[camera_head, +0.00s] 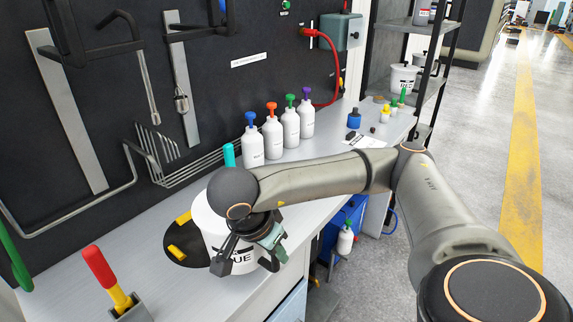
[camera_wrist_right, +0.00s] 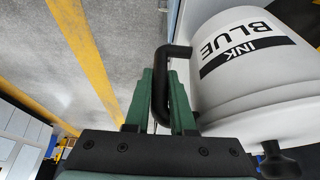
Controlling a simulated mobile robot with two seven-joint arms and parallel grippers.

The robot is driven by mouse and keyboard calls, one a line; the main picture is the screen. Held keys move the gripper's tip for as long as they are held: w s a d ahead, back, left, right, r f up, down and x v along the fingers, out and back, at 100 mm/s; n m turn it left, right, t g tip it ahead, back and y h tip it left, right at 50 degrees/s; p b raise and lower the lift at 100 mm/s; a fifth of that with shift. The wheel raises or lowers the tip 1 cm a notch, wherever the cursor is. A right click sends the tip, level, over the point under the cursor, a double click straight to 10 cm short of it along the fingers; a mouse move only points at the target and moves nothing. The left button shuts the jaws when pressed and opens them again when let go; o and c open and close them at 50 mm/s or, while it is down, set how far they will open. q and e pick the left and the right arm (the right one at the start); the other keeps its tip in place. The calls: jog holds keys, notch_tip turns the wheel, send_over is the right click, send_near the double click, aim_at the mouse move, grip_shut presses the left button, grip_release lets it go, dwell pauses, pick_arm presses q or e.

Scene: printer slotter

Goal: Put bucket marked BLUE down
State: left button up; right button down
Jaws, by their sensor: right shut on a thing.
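The white bucket marked BLUE (camera_head: 206,228) is over the bench in the head view, at the right side of a dark round spot (camera_head: 176,262) with yellow marks. Its label reads BLUE INK in the wrist view (camera_wrist_right: 290,88). My right gripper (camera_head: 254,250) is in front of the bucket and partly covers it. In the wrist view my right gripper (camera_wrist_right: 163,88) is shut on the bucket's black side handle (camera_wrist_right: 178,105). I cannot tell whether the bucket's base touches the bench. My left gripper is not in view.
Several white bottles with coloured tops (camera_head: 273,138) stand behind, along the wall. A wire rack (camera_head: 170,165) hangs at the left. A red-and-yellow-handled tool (camera_head: 103,272) stands in a grey holder at the front left.

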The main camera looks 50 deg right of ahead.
jog(key=w, duration=0.9)
jog(key=w+a, duration=0.1)
jog(key=w, duration=0.3)
jog(key=shift+w+r+p, duration=0.15)
jog(key=shift+w+p, duration=0.05)
jog(key=shift+p, duration=0.15)
jog(key=shift+f, duration=1.75)
jog(key=c, duration=1.2)
grip_release()
jog(key=shift+s+f, duration=0.1)
jog(key=shift+f, duration=0.1)
jog(key=o, duration=0.4)
jog(key=shift+o, duration=0.2)
jog(key=shift+r, duration=0.1)
